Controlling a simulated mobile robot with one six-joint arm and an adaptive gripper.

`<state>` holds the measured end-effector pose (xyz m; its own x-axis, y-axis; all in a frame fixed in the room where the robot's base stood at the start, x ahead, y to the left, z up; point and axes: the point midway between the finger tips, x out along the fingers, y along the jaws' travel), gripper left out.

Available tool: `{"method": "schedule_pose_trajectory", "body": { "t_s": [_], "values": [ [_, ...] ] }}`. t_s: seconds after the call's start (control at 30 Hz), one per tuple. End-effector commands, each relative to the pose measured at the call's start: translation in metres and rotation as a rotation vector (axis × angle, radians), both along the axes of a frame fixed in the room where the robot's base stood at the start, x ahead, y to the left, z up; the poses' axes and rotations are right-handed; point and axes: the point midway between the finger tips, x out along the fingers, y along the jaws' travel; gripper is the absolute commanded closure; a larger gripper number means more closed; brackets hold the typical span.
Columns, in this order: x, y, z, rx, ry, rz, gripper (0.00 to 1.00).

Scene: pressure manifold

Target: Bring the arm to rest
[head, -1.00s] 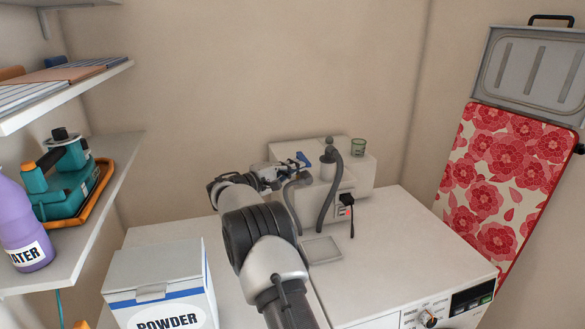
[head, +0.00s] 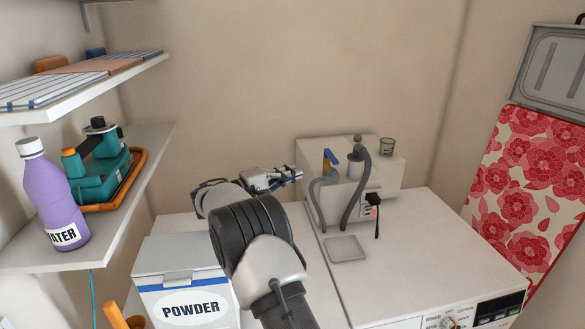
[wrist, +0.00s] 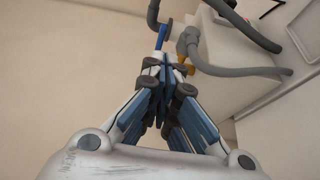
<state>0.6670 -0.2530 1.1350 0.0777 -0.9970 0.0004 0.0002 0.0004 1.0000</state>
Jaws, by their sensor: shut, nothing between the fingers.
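My gripper (head: 298,175) is at the end of my arm, left of the manifold unit, with its fingers pointing right. In the wrist view my gripper (wrist: 168,68) has its fingers together and nothing between them. The manifold unit (head: 318,165) is a pale box with grey hoses, standing at the back of the white machine. Its blue-handled valve (head: 330,158) with a yellow body is just right of the fingertips. The blue handle also shows beyond the fingers in the wrist view (wrist: 160,36). I see a gap between fingertips and valve in the head view.
A powder box (head: 185,287) stands in front left of my arm. A shelf (head: 95,240) at left holds a purple water bottle (head: 52,195) and a teal device (head: 102,165) on an orange tray. A shallow tray (head: 346,249) lies on the machine top.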

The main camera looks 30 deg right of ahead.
Motion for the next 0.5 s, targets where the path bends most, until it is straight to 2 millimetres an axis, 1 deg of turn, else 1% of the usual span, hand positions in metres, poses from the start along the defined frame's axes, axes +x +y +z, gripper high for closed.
{"method": "schedule_pose_trajectory", "body": {
  "t_s": [0.17, 0.27, 0.37, 0.47, 0.5],
  "values": [
    [0.000, 0.003, 0.000, 0.000, 0.000, 0.000, 1.00],
    [-0.004, 0.003, 0.004, 0.016, 0.000, -0.003, 1.00],
    [-0.018, 0.004, 0.015, 0.079, 0.004, -0.014, 1.00],
    [-0.045, 0.008, 0.030, 0.192, 0.013, -0.026, 1.00],
    [-0.059, 0.011, 0.036, 0.248, 0.015, -0.031, 1.00]
  ]
}}
